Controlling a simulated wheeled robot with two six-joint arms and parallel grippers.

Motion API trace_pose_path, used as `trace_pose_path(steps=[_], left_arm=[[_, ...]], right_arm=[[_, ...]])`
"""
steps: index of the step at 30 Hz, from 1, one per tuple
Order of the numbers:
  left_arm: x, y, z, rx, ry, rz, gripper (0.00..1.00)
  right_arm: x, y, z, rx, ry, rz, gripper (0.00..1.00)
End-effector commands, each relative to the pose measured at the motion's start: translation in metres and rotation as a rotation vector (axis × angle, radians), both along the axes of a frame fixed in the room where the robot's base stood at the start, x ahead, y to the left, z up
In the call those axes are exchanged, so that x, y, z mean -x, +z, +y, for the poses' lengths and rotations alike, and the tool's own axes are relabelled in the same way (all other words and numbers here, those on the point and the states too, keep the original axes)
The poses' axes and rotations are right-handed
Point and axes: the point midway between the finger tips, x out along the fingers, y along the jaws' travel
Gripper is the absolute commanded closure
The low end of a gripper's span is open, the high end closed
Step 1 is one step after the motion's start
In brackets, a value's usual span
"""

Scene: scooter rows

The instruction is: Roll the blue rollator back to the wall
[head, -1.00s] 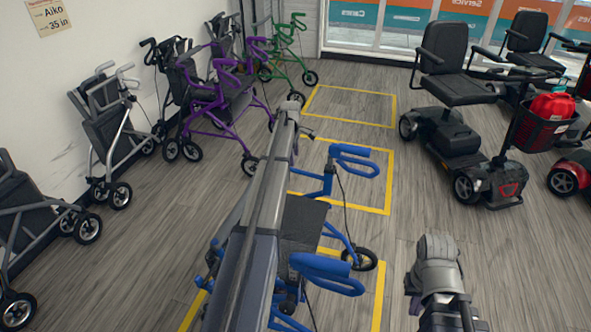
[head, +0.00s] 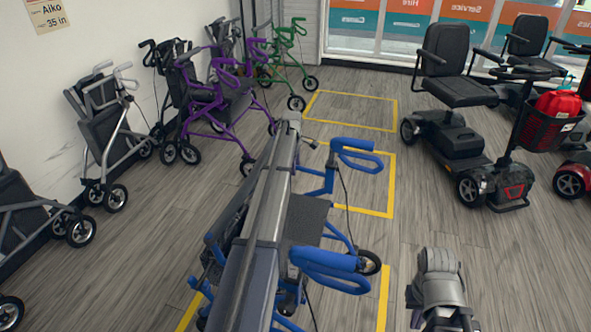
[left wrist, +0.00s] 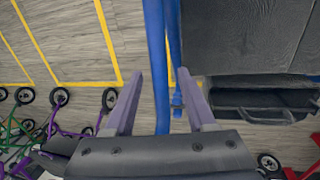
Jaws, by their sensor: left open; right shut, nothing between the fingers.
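The blue rollator (head: 325,263) stands in front of me among the yellow floor boxes, its dark seat (head: 305,218) partly covered by my left arm. Its blue frame tube also shows in the left wrist view (left wrist: 156,40). My left gripper (left wrist: 161,75) is open, with the tube passing between its fingers; contact cannot be told. In the head view this gripper's fingers are hidden by my arm. My right gripper (head: 464,321) is low at the right, shut and empty, apart from the rollator. The white wall (head: 105,40) is at the left.
Along the wall stand a grey rollator (head: 100,130), a purple one (head: 215,95), a green one (head: 287,55) and others. A black mobility scooter (head: 455,145) is at the right, beside a red one (head: 570,180). Bare floor lies between the wall row and the blue rollator.

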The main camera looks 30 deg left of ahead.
Motion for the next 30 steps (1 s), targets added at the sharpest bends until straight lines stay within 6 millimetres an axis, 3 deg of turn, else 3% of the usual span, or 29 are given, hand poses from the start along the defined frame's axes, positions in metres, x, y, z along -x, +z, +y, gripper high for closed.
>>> trace_pose_path(steps=[5, 20, 30], left_arm=[[0.0000, 0.0008, -0.0001, 0.000, 0.000, 0.000, 0.44], [0.0002, 0.0008, 0.0000, 0.000, 0.000, 0.000, 0.99], [0.0001, 0.0007, 0.0000, 0.000, 0.000, 0.000, 1.00]], right_arm=[[0.0000, 0.0008, 0.0000, 0.000, 0.000, 0.000, 1.00], [0.0000, 0.0008, 0.0000, 0.000, 0.000, 0.000, 1.00], [0.0000, 0.0007, -0.0001, 0.000, 0.000, 0.000, 1.00]])
